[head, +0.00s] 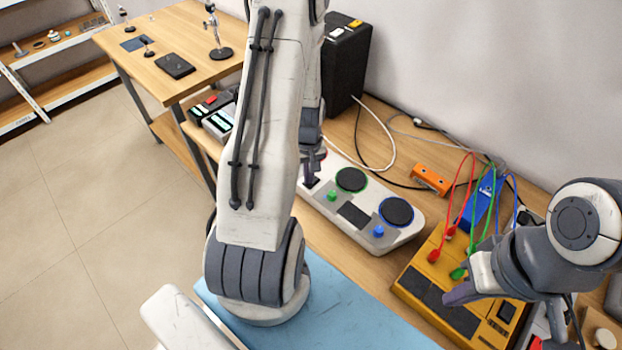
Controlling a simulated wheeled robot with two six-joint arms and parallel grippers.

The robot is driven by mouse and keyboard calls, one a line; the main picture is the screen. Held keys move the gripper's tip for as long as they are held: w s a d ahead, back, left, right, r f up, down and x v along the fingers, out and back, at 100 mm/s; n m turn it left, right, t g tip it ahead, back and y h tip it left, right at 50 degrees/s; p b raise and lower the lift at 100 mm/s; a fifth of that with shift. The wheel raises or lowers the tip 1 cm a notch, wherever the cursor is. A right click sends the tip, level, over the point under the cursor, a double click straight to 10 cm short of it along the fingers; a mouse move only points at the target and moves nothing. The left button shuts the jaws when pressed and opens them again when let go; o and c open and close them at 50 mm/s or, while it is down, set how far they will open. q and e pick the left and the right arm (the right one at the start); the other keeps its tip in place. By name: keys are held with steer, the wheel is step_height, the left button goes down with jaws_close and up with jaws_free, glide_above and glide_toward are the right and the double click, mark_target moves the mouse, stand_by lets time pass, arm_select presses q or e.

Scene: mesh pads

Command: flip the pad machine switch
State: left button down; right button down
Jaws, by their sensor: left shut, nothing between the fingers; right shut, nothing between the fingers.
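The pad machine is a white rounded board (398,243) on the table. It carries a round dark pad with a green ring (351,180) and another with a blue ring (396,212). A green knob (331,195) and a blue knob (378,231) stand in front of them. My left gripper (311,180) is shut at the board's left end, over a dark spot there; I cannot tell whether it touches. My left arm hides the far left part of the board. My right gripper (456,295) is shut and empty above the yellow device.
A yellow device (412,282) with red and green cables stands right of the board. A blue box (482,201) and an orange block (431,179) lie behind. A black speaker (347,62) stands at the back. A blue mat (345,310) covers the front.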

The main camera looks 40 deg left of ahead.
arm_select(q)
step_height(320, 180, up, 7)
steer(key=p, duration=0.5)
steer(key=shift+p, duration=0.4)
steer(key=d+r+m+b, duration=0.1)
steer(key=d+r+m, duration=0.35)
steer(key=d, duration=0.45)
steer(key=d+r+m+b, duration=0.1)
steer(key=d+r+m, duration=0.2)
steer(key=d+r, duration=0.45)
steer(key=s+d+r+m, duration=0.3)
steer(key=s+d+m, duration=0.2)
steer(key=s+d, duration=0.2)
steer(key=s+d+r+m+h+b, duration=0.1)
steer(key=s+d+r+m, duration=0.2)
steer(key=s+d+m, duration=0.2)
steer(key=s+d, duration=0.2)
steer(key=s, duration=0.2)
steer(key=shift+s+m, duration=0.15)
steer(key=shift+m, duration=0.2)
